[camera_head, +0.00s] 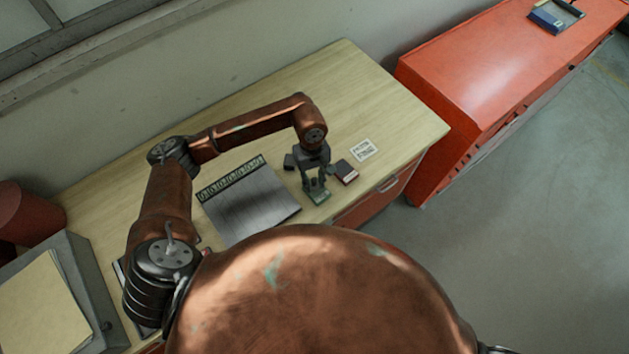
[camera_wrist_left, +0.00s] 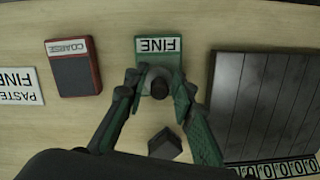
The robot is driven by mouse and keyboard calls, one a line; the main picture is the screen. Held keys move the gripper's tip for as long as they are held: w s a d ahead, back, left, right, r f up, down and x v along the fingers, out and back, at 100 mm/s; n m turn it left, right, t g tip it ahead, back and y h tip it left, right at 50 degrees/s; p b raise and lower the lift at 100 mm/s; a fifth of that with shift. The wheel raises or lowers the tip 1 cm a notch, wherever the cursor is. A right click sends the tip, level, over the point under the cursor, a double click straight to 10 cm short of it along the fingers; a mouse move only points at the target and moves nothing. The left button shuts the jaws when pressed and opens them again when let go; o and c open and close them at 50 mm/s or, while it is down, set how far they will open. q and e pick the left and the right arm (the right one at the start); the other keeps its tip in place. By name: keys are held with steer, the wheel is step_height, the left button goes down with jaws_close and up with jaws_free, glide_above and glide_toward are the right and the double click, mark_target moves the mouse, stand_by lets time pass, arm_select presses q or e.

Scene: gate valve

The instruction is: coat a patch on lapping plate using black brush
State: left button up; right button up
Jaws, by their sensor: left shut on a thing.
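My left gripper (camera_head: 315,187) is shut on the black brush (camera_wrist_left: 159,84), whose dark round end shows between the fingers in the left wrist view (camera_wrist_left: 158,76). The brush is over the green pad labelled FINE (camera_wrist_left: 158,46); the pad also shows under the gripper in the head view (camera_head: 320,199). I cannot tell whether the bristles touch it. The grey grooved lapping plate (camera_head: 250,205) lies left of the gripper in the head view and at the right of the left wrist view (camera_wrist_left: 262,105). My right gripper is out of view.
A red-edged COARSE pad (camera_head: 346,172) and a PASTE FINE card (camera_head: 364,149) lie right of the gripper. A small dark block (camera_wrist_left: 165,144) sits close by. A grey box with papers (camera_head: 45,305) stands at the left. The bench's (camera_head: 400,110) right end is clear, beside an orange cabinet (camera_head: 480,85).

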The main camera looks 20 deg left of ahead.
mark_target(315, 182)
arm_select(q)
steer(key=shift+f, duration=0.15)
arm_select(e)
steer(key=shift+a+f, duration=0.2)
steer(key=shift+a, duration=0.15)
arm_select(q)
steer(key=shift+b, duration=0.35)
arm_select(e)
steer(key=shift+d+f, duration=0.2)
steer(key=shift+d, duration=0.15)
arm_select(q)
steer(key=shift+s+f+b, duration=0.1)
steer(key=shift+f+b, duration=0.05)
steer(key=shift+b, duration=0.15)
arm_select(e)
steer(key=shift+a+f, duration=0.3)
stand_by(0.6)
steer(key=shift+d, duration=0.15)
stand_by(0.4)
arm_select(q)
step_height(315, 182, up, 2)
steer(key=shift+p, duration=0.3)
steer(key=shift+r+p, duration=0.5)
steer(key=shift+r, duration=2.15)
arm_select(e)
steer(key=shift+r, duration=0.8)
